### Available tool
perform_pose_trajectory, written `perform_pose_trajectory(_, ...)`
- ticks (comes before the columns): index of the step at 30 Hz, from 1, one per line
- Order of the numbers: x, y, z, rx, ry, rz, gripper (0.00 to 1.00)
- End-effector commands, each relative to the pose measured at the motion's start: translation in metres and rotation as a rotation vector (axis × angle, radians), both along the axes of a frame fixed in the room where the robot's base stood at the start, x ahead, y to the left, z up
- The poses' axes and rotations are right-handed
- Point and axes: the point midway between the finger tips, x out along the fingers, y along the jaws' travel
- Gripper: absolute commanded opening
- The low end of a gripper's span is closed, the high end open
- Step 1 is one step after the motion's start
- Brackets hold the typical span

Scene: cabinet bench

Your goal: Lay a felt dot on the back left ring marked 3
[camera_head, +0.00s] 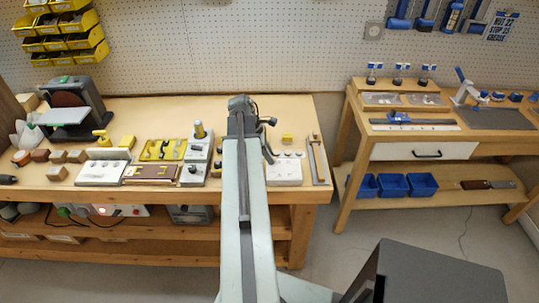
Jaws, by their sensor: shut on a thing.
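My gripper (269,158) points down at the left edge of a white plate (286,176) on the wooden bench. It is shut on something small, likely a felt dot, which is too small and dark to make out. Small pale round marks show along the back of the plate. The ring numbers cannot be read. My arm and gripper cover the plate's left side, so the ring marked 3 cannot be made out. I cannot tell whether the gripper touches the plate.
A small yellow block (287,139) stands behind the plate. A long metal tool (316,160) lies to its right, near the bench edge. A second bench (430,150) is to the right.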

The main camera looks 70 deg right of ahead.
Motion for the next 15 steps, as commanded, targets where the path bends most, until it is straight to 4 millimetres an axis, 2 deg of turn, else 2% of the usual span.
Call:
perform_pose_trajectory(14,-0.0005,-0.0002,-0.0047,0.000,0.000,-0.001,0.00)
perform_pose_trajectory(15,-0.0005,-0.0002,-0.0047,0.000,0.000,-0.001,0.31)
